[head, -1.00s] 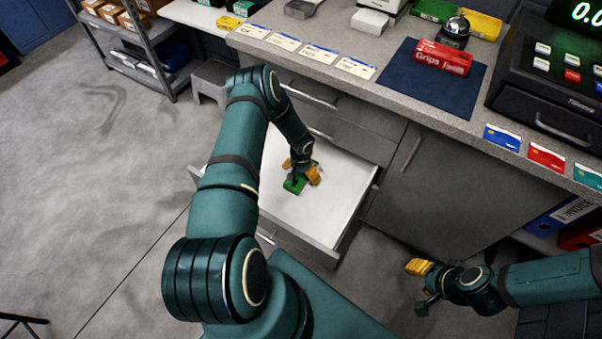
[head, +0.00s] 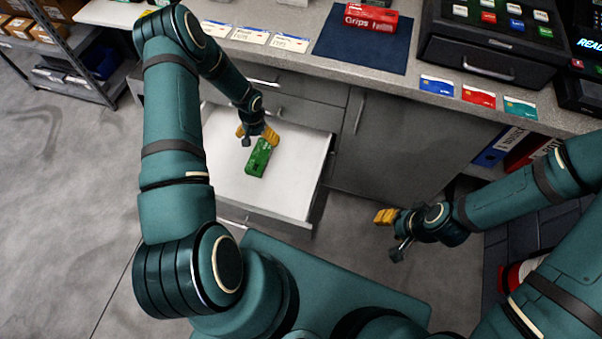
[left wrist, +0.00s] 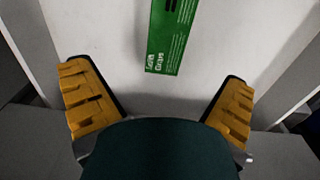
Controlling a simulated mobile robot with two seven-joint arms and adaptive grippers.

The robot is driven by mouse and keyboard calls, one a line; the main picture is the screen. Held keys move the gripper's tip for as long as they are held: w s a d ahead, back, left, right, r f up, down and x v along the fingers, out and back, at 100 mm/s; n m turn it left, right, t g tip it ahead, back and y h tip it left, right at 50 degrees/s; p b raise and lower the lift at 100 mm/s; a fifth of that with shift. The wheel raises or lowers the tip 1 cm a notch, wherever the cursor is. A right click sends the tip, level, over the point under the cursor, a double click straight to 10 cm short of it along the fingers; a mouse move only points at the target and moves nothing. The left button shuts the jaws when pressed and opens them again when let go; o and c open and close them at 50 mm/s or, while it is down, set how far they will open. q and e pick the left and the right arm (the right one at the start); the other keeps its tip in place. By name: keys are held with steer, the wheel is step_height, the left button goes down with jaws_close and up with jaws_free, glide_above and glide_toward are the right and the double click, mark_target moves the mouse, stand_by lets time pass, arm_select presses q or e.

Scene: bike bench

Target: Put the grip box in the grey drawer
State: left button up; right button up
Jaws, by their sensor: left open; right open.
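A green box (head: 260,157) lies on the white floor of the open grey drawer (head: 294,182). In the left wrist view the green box (left wrist: 172,38) shows "Grips" lettering, and its far end is cut off by the picture's top edge. My left gripper (head: 257,134) is over the drawer, just behind the box in the head view. Its yellow fingers (left wrist: 160,95) are spread wide, with nothing between them, and the box is beyond them. My right gripper (head: 388,234) is open and empty, right of the drawer and in front of the cabinet.
A red box marked "Grips" (head: 371,17) stands on a dark blue mat (head: 350,52) on the counter. A till (head: 490,45) and several cards lie to its right. Binders (head: 497,147) stand under the counter at right. The drawer floor around the green box is clear.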

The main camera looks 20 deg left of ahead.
arm_select(q)
steer(key=s+d+r+t+h, duration=0.1)
steer(key=s+d+r+h, duration=0.15)
steer(key=d, duration=0.75)
steer(key=s+d+r+h, duration=0.1)
steer(key=s+d+r, duration=0.25)
steer(key=d, duration=0.65)
steer(key=s+d+r, duration=0.4)
steer(key=s+d, duration=0.3)
steer(key=s, duration=0.2)
steer(key=shift+s+d+r+t, duration=0.3)
steer(key=shift+s+d+r, duration=0.05)
